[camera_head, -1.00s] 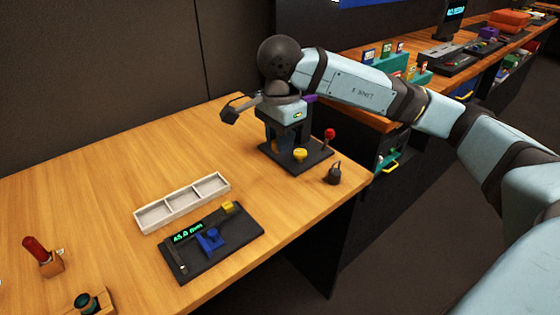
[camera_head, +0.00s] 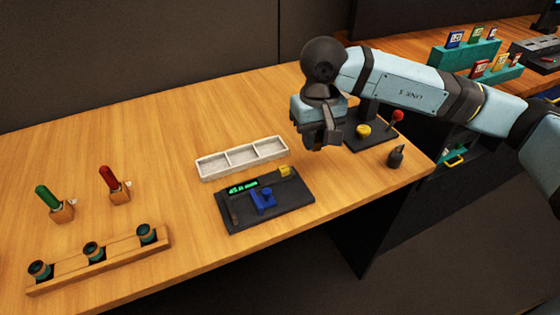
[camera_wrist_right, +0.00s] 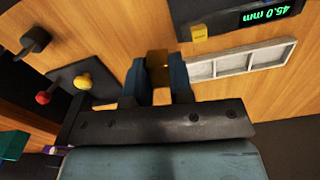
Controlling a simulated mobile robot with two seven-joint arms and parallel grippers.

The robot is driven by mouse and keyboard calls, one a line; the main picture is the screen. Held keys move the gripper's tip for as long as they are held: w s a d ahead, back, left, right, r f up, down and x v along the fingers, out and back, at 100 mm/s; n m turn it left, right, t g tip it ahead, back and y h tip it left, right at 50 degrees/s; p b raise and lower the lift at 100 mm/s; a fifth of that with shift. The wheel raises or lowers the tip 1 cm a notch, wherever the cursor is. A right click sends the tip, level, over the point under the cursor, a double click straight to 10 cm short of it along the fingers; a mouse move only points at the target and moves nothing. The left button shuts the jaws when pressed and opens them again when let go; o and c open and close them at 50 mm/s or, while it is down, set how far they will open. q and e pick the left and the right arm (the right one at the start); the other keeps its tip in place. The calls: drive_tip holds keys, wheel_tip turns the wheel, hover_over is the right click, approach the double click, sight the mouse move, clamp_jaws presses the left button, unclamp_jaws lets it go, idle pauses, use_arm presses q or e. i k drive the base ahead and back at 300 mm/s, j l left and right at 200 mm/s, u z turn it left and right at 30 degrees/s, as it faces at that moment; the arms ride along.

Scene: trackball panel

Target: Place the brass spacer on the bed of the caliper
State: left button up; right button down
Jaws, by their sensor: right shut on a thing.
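The caliper (camera_head: 290,200) is a dark plate on the wooden table, with a green-lit readout, a blue slider (camera_head: 263,198) and a yellow block (camera_head: 285,171). In the wrist view its readout (camera_wrist_right: 268,15) shows 45.0 mm. My right gripper (camera_head: 322,138) is above the table, behind and to the right of the caliper. In the wrist view its fingers (camera_wrist_right: 157,68) are shut on a small brass-coloured piece, the brass spacer (camera_wrist_right: 157,60), partly hidden between them. The spacer cannot be made out in the head view. My left gripper is not in view.
A pale three-compartment tray (camera_head: 242,158) stands empty behind the caliper. A dark base with a yellow knob (camera_head: 363,130) and red-topped lever (camera_head: 398,115), and a small dark object (camera_head: 396,156), are at right. A wooden rack (camera_head: 100,262) and two handled tools are at left.

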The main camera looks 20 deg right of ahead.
sight(244, 211)
drive_tip(key=k+u, duration=0.1)
drive_tip(key=k, duration=0.5)
drive_tip(key=l+u, duration=0.1)
drive_tip(key=u, duration=1)
drive_tip(key=l, duration=0.55)
